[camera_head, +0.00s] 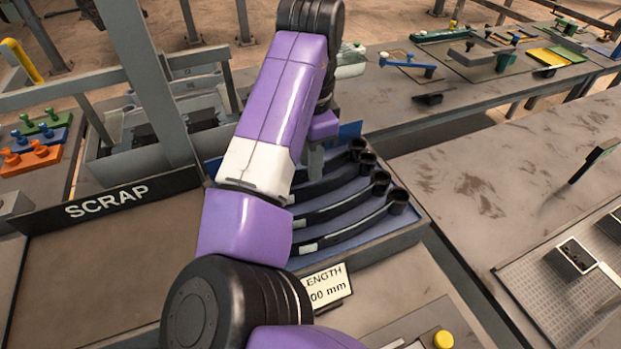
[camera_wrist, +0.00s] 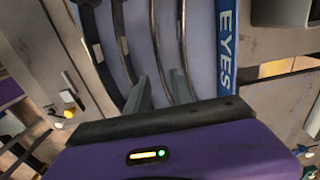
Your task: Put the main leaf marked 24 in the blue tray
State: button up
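Several dark curved leaves with rolled eye ends lie side by side in a blue-lined rack (camera_head: 420,226). The nearest leaf (camera_head: 362,222) carries a pale tag, too small to read, so I cannot tell which leaf is marked 24. My gripper (camera_head: 316,172) is over the far leaves, its fingers pointing down. In the wrist view, my gripper (camera_wrist: 161,82) has its fingers apart. One leaf (camera_wrist: 156,35) runs through the gap between them, and I see no contact. I cannot make out a separate blue tray in either view; my arm covers part of the rack.
A SCRAP board (camera_head: 108,200) fronts a bin area at left. A LENGTH sign (camera_head: 328,287) stands before the rack. A blue EYES board (camera_wrist: 226,48) borders the leaves. The bench at right (camera_head: 470,185) has bare room. Orange and green parts (camera_head: 35,155) sit far left.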

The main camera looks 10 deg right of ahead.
aim_at(311, 186)
notch_tip(311, 186, up, 5)
jog(key=shift+f, duration=0.1)
dwell(0.6)
